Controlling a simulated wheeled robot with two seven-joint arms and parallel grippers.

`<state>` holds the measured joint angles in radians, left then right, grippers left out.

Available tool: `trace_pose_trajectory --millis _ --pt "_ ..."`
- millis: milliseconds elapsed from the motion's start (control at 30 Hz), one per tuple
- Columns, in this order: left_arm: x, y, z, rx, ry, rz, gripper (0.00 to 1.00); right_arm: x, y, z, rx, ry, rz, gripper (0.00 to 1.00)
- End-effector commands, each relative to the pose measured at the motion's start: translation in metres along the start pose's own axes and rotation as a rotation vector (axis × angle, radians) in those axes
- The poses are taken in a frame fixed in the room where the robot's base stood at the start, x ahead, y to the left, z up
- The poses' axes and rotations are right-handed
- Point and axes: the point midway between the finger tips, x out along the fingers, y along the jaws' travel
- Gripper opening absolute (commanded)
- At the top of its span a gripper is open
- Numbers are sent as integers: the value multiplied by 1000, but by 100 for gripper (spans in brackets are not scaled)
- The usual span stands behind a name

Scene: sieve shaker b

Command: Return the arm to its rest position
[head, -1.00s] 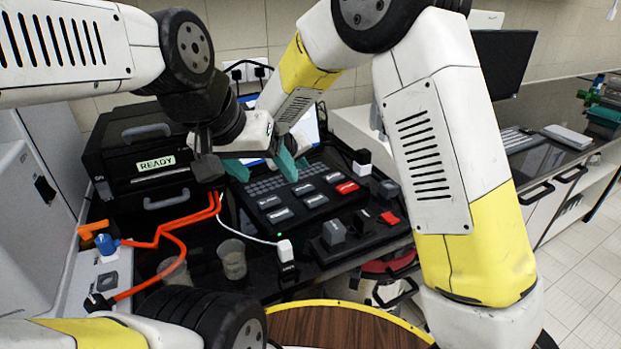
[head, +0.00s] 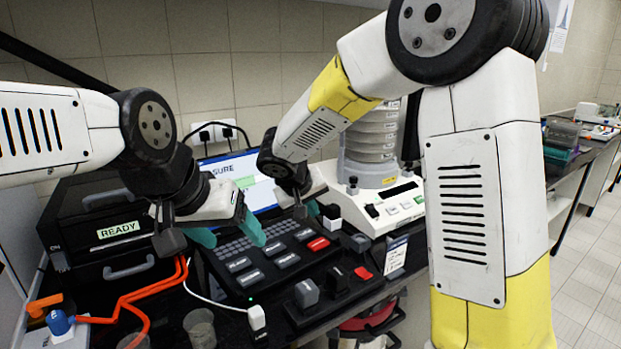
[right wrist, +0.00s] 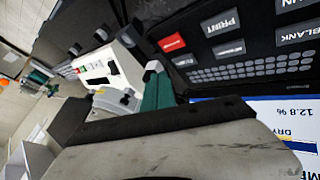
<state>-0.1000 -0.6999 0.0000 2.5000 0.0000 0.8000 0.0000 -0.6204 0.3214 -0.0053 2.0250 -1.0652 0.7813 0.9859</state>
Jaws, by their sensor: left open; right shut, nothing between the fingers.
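My left gripper (head: 228,234) is open, its two teal fingers spread and empty in front of the black keypad console (head: 270,290). My right arm (head: 468,200) rises large in the right of the head view and bends over to the left, its wrist ending above the console near the laptop screen. My right gripper (head: 313,207) is mostly hidden there behind its own wrist; only a bit of teal shows. In the right wrist view its teal fingers (right wrist: 157,90) are together with nothing held, over the keypad side.
A sieve stack (head: 372,135) on a white shaker base (head: 385,211) stands behind my right arm. A black box marked READY (head: 90,205) stands at left, with orange cables (head: 128,303) before it. A clear cup (head: 200,327) stands at the front. The floor at far right is clear.

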Motion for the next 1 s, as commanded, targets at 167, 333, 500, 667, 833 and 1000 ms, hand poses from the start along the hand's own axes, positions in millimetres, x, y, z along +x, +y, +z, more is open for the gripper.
trace_pose_trajectory --millis 167,333,500,667,833,1000 --pt "0 0 0 0 0 0 71 -43 77 59 129 -91 -75 0" --pt "0 0 0 0 0 0 71 -85 116 118 235 -129 -176 0" --pt "0 0 0 0 0 0 71 -126 131 171 332 -108 -287 0" --pt "0 0 0 0 0 0 71 -156 128 204 395 -50 -371 0" --pt "0 0 0 0 0 0 71 -172 122 218 426 0 -418 0" --pt "0 0 0 0 0 0 71 -175 120 221 430 12 -429 0"
